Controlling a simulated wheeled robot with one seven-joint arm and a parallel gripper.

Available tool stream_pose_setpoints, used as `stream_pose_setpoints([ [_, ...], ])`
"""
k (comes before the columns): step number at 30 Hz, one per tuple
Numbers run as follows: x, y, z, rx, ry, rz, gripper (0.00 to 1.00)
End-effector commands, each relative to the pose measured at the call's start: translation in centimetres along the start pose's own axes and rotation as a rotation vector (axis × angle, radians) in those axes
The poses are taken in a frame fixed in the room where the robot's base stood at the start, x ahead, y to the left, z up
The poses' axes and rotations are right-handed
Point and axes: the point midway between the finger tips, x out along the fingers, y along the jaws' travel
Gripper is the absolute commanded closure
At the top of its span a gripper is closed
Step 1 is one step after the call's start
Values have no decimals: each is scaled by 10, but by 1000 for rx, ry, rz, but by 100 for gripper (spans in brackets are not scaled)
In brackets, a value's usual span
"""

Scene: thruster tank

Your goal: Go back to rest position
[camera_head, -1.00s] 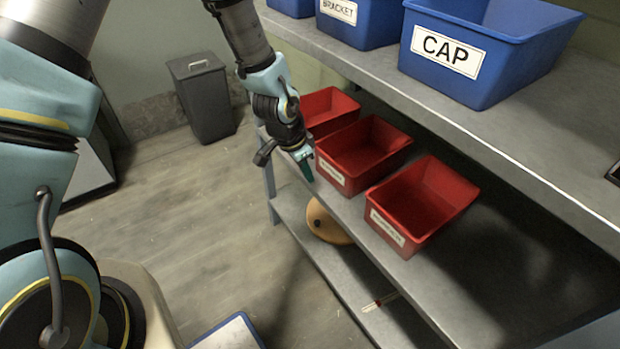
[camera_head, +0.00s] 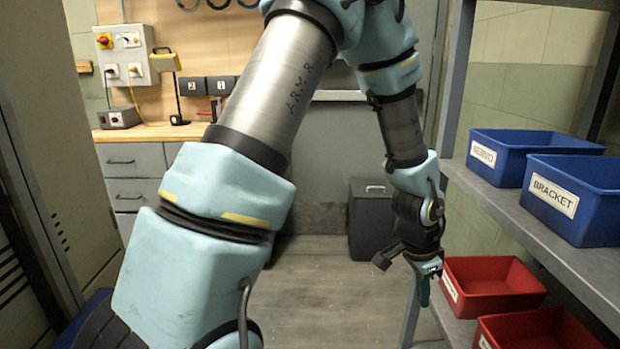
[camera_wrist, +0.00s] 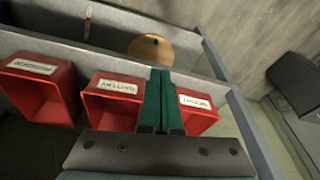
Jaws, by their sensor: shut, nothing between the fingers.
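Red bins (camera_head: 490,285) stand on the lower shelf, and blue bins labelled SERVO (camera_head: 490,155) and BRACKET (camera_head: 560,205) on the upper shelf (camera_head: 530,235). A dark waste bin (camera_head: 370,225) stands behind my arm. A workbench (camera_head: 150,132) is back left. Open floor (camera_head: 330,290) lies between.

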Motion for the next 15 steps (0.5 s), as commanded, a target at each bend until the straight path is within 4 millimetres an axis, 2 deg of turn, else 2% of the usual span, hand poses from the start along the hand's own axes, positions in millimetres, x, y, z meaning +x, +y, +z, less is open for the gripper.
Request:
stream_pose_setpoints([
  [1, -30, -24, 19, -98, -14, -34, 100],
  [3, -62, -51, 51, -248, -39, -73, 100],
  [5, -90, -69, 80, -382, -56, -105, 100],
  [6, -109, -79, 101, -475, -67, -125, 100],
  [10, -168, -95, 168, -784, -89, -181, 100],
  [12, -194, -95, 199, -938, -93, -202, 100],
  [15, -222, -90, 233, -1120, -93, -221, 100],
])
